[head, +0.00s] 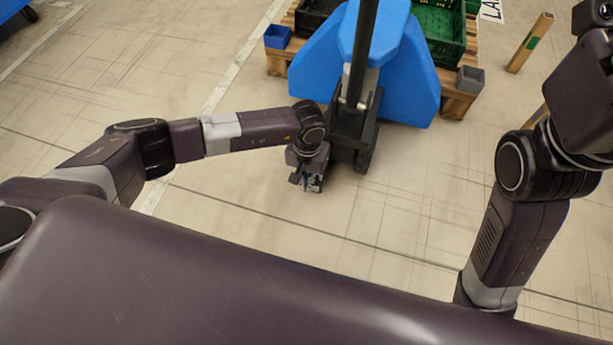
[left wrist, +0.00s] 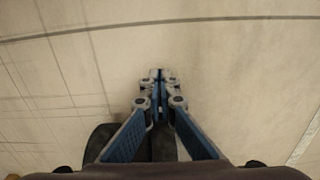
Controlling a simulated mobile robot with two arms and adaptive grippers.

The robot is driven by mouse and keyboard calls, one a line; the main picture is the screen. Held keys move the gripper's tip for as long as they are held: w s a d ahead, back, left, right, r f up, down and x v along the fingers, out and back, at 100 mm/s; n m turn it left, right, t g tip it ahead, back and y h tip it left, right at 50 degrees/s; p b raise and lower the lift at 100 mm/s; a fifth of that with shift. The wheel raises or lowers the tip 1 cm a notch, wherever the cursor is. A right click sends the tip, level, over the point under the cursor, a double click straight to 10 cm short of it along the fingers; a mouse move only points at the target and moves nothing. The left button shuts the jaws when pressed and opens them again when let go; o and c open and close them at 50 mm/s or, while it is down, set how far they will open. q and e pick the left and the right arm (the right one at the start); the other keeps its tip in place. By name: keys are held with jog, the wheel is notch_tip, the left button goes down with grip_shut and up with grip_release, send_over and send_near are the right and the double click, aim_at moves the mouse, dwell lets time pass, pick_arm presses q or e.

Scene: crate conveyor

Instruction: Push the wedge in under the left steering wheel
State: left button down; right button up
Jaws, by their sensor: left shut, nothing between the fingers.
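My left gripper (head: 312,186) points down at the floor just in front of a blue pallet truck (head: 412,75), near its dark base. It is shut and empty; in the left wrist view its fingertips (left wrist: 158,76) meet above bare floor. A dark wheel (head: 367,152) shows at the truck's base, right of my gripper. My left wrist covers part of the base, so a second wheel cannot be made out. Dark rounded shapes (left wrist: 101,142) lie behind my fingers in the left wrist view. I cannot make out a wedge in either view. My right gripper is out of view.
The truck stands before a wooden pallet (head: 457,103) with green crates (head: 440,35), a blue bin (head: 277,37) and a grey bin (head: 471,79). A wooden post (head: 530,43) is at the upper right. The floor in front of the truck looks clear.

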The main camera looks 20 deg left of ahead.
pick_arm(q)
jog(key=shift+r, duration=0.6)
